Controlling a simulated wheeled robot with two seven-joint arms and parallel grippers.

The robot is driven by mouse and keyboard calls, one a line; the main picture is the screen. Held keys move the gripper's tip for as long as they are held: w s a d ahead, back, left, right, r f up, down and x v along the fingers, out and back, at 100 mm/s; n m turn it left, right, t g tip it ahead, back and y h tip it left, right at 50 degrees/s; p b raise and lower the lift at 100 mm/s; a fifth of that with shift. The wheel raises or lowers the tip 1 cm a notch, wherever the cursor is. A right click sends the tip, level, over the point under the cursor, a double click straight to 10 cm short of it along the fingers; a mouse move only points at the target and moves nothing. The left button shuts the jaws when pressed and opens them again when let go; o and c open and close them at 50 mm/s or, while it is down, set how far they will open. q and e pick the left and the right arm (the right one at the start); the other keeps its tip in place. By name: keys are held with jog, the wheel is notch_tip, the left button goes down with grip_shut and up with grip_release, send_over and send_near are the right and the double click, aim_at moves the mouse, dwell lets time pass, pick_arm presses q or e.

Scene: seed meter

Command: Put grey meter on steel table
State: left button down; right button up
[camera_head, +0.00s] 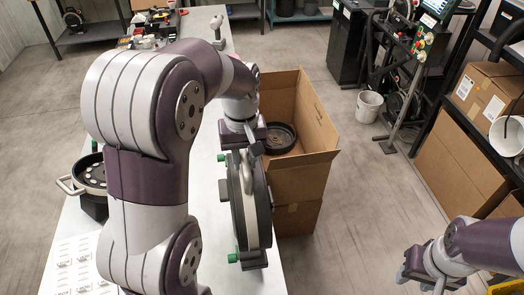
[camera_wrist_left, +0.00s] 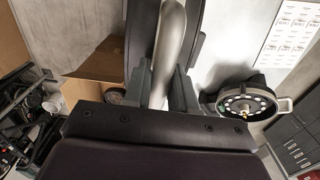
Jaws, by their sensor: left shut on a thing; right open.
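My left gripper (camera_head: 247,143) is shut on the handle of the round grey meter (camera_head: 262,205), which hangs upright, edge-on, with a black body, a light grey band and green knobs. In the left wrist view the pale handle (camera_wrist_left: 172,35) runs between the fingers (camera_wrist_left: 166,88). The meter is at the right edge of the pale steel table (camera_head: 213,215), beside the box; I cannot tell whether it touches the table. My right gripper (camera_head: 432,279) is open and empty at the lower right, away from the table.
A second round meter (camera_head: 92,172) with a pale handle sits at the table's left edge, near a printed label sheet (camera_head: 78,268). An open cardboard box (camera_head: 316,118) right of the table holds a dark round part (camera_head: 281,137). Small items crowd the table's far end.

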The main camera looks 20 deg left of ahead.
aim_at(233, 176)
pick_arm(q)
jog(key=shift+s+a+f+b, duration=0.35)
jog(key=shift+s+f, duration=0.05)
jog(key=shift+s, duration=0.15)
jog(key=shift+s+a+f+b, duration=0.35)
jog(key=shift+s, duration=0.2)
jog(key=shift+s+a+f, duration=0.15)
jog(key=shift+s+a, duration=0.05)
jog(key=shift+s, duration=0.2)
notch_tip(233, 176, down, 3)
jog(key=shift+w+f+p, duration=0.1)
jog(key=shift+p, duration=0.3)
jog(key=shift+f, duration=0.35)
pick_arm(e)
jog(key=shift+d+f, duration=0.1)
jog(key=shift+f, duration=0.85)
jog(key=shift+s, duration=0.1)
pick_arm(q)
jog(key=c, duration=0.9)
grip_release()
jog(key=shift+f, duration=0.15)
jog(key=shift+s+d, duration=0.1)
jog(key=shift+s, duration=0.1)
pick_arm(e)
jog(key=shift+d, duration=0.1)
